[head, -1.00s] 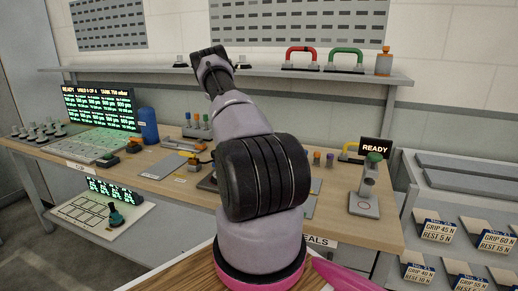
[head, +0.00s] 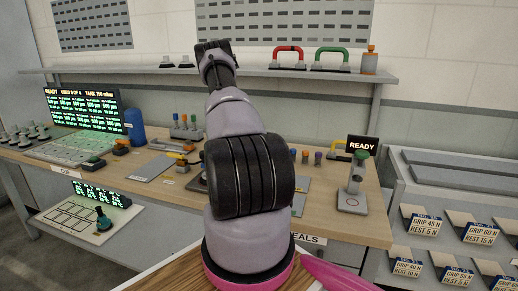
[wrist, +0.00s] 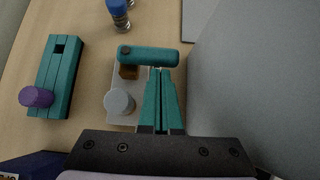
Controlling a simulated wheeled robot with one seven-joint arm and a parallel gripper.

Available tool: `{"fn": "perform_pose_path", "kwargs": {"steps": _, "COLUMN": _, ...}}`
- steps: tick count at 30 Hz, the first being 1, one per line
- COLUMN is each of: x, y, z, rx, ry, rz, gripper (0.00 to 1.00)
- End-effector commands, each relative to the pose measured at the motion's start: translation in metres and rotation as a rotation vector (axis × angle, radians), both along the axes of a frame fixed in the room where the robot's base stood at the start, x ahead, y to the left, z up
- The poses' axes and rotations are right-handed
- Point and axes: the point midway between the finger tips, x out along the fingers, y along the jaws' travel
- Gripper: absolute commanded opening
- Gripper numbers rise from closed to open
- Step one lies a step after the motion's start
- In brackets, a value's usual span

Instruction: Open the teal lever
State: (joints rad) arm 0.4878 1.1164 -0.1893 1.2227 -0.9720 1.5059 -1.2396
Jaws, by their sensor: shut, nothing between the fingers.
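The teal lever (wrist: 148,56) shows in the wrist view as a rounded bar lying crosswise. It has a dark pivot at its left end, above a brown block on a grey base plate (wrist: 122,84). A pale round cap (wrist: 119,102) stands on the same plate. My gripper (wrist: 156,73) has its two teal fingers together and empty. Their tips are right beside the lever's near side; I cannot tell whether they touch it. In the head view my arm hides the gripper, and I cannot make out the lever.
A teal block (wrist: 60,75) with a purple knob (wrist: 36,96) is left of the lever. A blue-capped bottle (wrist: 118,14) stands beyond it. A large grey surface (wrist: 250,70) fills the right side. In the head view, a READY display (head: 362,145) stands at the bench's right end.

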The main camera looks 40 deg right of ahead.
Motion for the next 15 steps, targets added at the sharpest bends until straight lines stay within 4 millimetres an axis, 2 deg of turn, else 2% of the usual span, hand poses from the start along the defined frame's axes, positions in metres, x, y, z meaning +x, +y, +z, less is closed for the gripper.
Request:
{"fn": "perform_pose_path", "kwargs": {"steps": 11, "x": -0.002, "y": 0.0, "z": 0.0, "rx": 0.001, "ry": 0.0, "rz": -0.001, "gripper": 0.0}}
{"fn": "perform_pose_path", "kwargs": {"steps": 15, "x": -0.014, "y": 0.002, "z": 0.0, "rx": 0.001, "ry": 0.004, "rz": -0.002, "gripper": 0.0}}
